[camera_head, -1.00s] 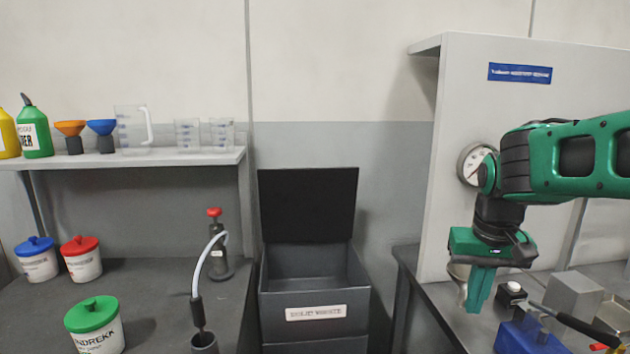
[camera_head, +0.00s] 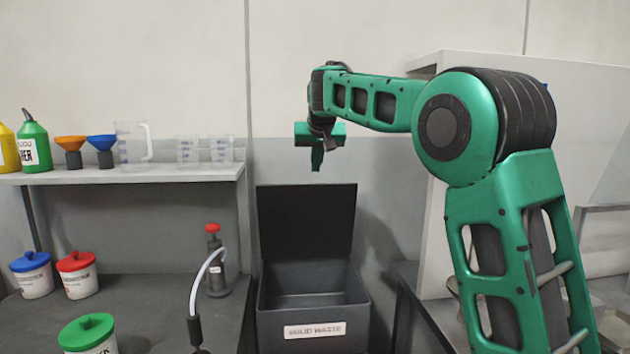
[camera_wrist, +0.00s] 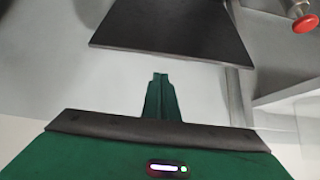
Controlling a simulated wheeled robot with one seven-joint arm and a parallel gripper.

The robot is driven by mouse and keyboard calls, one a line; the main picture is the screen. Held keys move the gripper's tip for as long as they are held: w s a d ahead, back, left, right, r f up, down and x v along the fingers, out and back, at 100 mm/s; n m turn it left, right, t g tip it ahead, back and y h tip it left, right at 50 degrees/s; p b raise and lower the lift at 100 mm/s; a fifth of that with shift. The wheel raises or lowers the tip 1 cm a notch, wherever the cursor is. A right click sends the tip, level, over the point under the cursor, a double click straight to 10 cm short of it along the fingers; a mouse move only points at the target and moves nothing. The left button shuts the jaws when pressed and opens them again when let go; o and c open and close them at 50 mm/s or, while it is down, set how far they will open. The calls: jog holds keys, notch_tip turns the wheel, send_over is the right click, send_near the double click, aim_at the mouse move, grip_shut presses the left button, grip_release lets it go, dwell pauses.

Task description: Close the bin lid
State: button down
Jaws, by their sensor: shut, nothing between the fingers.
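The dark grey bin (camera_head: 270,322) stands between the two benches, with a white label reading "SOLID WASTE" on its front. Its black lid (camera_head: 307,222) stands open, upright at the back of the bin. My gripper (camera_head: 316,168) is shut and empty. In the head view it appears just above the lid's top edge, fingers pointing down. In the wrist view the shut green fingers (camera_wrist: 161,78) point toward the lid (camera_wrist: 175,28), with a gap in the picture between fingertips and edge. Whether the gripper is behind or in front of the lid is hard to tell.
The left bench holds a red-topped pump bottle (camera_head: 216,262) and several lidded tubs (camera_head: 77,275). A shelf (camera_head: 130,175) above carries funnels, jugs and bottles. A white panel (camera_head: 431,240) stands on the right bench. The wall is close behind the bin.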

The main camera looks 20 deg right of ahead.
jog(key=x, duration=0.9)
jog(key=shift+w+d+f, duration=0.15)
jog(key=shift+d+f, duration=0.05)
jog(key=shift+f, duration=0.05)
jog(key=shift+a, duration=0.1)
